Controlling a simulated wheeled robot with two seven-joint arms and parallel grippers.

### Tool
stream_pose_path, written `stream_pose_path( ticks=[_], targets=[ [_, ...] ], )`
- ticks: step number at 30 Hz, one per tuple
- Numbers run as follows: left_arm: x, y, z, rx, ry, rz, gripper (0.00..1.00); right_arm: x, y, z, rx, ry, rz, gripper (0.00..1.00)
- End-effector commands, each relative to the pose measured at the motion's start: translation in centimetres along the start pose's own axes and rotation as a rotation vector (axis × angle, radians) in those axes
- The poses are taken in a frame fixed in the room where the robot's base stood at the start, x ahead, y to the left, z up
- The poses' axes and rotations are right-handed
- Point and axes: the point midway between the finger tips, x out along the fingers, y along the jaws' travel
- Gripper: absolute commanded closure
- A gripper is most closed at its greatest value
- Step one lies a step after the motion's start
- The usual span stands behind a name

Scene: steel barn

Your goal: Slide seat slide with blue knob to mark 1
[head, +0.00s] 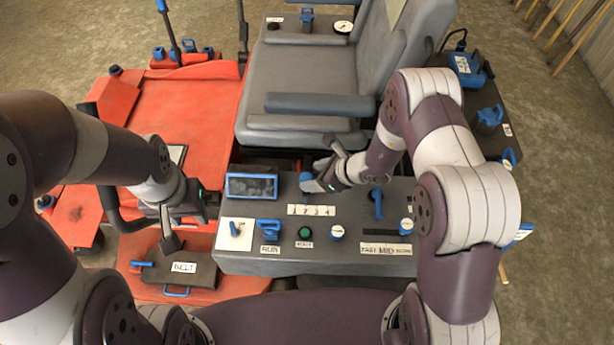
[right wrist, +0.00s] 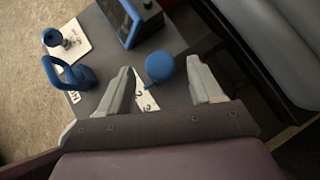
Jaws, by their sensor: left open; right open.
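The seat slide's blue knob (head: 307,182) stands on the grey console, behind the white number strip (head: 311,210) marked 1 to 4. It appears nearest mark 2, but the exact mark is unclear. In the right wrist view the round blue knob (right wrist: 160,67) lies between the fingers, with a gap to each; the strip (right wrist: 146,98) is partly hidden below it. My right gripper (head: 325,172) is open around the knob, not gripping it. My left gripper (head: 192,210) is open and empty beside the console's left end, above the red deck.
The console (head: 345,255) also carries a blue-framed screen (head: 251,186), a blue handle (head: 269,225), a green button (head: 305,233), dials and a blue lever (head: 376,200). The grey seat (head: 300,75) and its armrest (head: 320,104) stand close behind my right gripper. A black BELT box (head: 180,267) sits at front left.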

Motion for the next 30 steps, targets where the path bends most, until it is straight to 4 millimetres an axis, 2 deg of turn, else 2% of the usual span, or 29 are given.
stream_pose_path(
  ticks=[3,6,17,21,23,30],
  targets=[
    [0.1,0.0,0.0,0.0,0.0,0.0,0.57,2.1,0.1,-0.1,-0.002,0.001,0.002,0.35],
    [0.1,0.0,0.0,0.0,0.0,0.0,0.57,3.1,0.0,0.0,-0.002,0.0,0.001,0.35],
    [0.1,0.0,0.0,0.0,0.0,0.0,0.57,3.8,0.0,0.0,-0.002,0.001,0.0,0.35],
    [0.1,0.0,0.0,0.0,0.0,0.0,0.57,3.8,0.0,0.0,-0.002,0.001,0.0,0.81],
    [0.1,0.0,0.0,0.0,0.0,0.0,0.57,3.8,0.0,0.0,-0.002,0.001,0.0,1.0],
    [0.9,0.0,0.1,0.0,0.0,0.0,0.57,4.7,0.5,0.6,-0.006,0.0,0.002,1.0]
  ],
)
